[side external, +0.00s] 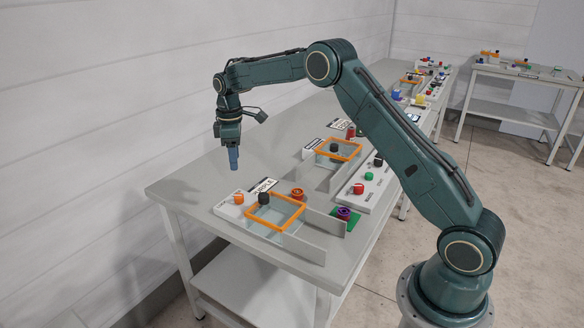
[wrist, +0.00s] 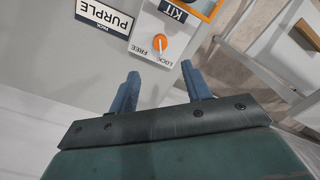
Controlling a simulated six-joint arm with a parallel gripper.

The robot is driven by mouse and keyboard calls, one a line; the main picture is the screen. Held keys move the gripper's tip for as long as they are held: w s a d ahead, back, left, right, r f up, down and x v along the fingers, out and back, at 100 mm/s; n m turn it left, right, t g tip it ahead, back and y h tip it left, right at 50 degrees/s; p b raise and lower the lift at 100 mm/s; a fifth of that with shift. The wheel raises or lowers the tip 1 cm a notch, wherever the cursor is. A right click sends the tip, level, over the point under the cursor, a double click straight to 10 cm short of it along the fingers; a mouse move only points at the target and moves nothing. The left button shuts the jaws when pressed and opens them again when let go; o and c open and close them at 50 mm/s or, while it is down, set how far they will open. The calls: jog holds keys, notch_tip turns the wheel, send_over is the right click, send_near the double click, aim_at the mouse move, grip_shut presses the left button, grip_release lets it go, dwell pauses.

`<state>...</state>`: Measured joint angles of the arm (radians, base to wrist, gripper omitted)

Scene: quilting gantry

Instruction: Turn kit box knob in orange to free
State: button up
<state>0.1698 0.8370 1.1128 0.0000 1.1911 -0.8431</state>
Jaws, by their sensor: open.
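The orange knob (wrist: 159,43) sits on a white panel (wrist: 176,27) marked KIT, with LOCK and FREE printed beside it. A pale line on the knob appears to point towards LOCK, but it is small. In the side view the orange knob (side external: 238,198) is at the left end of the kit box (side external: 302,212), which has an orange rim and a black handle (side external: 264,197). My gripper (side external: 233,167) hangs above and slightly left of the knob, apart from it. In the wrist view my gripper (wrist: 160,69) is open and empty, the knob ahead between its fingers.
Grey rails (side external: 305,247), an orange-red knob (side external: 297,193) and a purple piece on a green pad (side external: 345,214) are nearby. A second orange-rimmed box (side external: 338,158) stands further back. The table's left end is clear.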

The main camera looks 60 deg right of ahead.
aim_at(239, 196)
notch_tip(239, 196, down, 14)
jog(key=shift+r, duration=0.25)
dwell(0.5)
jog(key=c, duration=1)
jog(key=shift+m, duration=0.4)
jog(key=m, duration=1.1)
jog(key=shift+m, duration=0.3)
